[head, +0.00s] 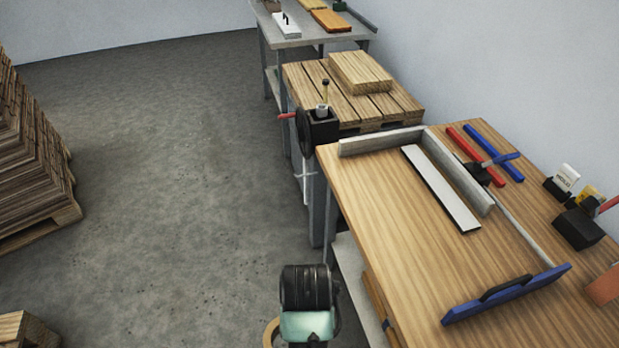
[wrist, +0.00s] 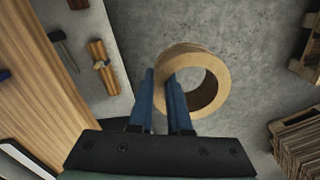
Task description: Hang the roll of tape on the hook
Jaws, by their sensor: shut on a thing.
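My gripper (wrist: 160,80) shows in the wrist view, its two blue fingers shut on one wall of the roll of tape (wrist: 219,75). The roll is a tan ring with an open hole. One finger lies inside the hole and the other outside the ring. The roll is held above the grey floor. In the head view only a tan edge of the roll (head: 270,333) shows beside my arm, and the fingers are hidden there. I cannot make out a hook for certain; a red rod (head: 287,115) sticks out left from a black block (head: 318,127) at the bench corner.
A grey lower shelf holds a wooden bundle (wrist: 103,66). The floor between is clear.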

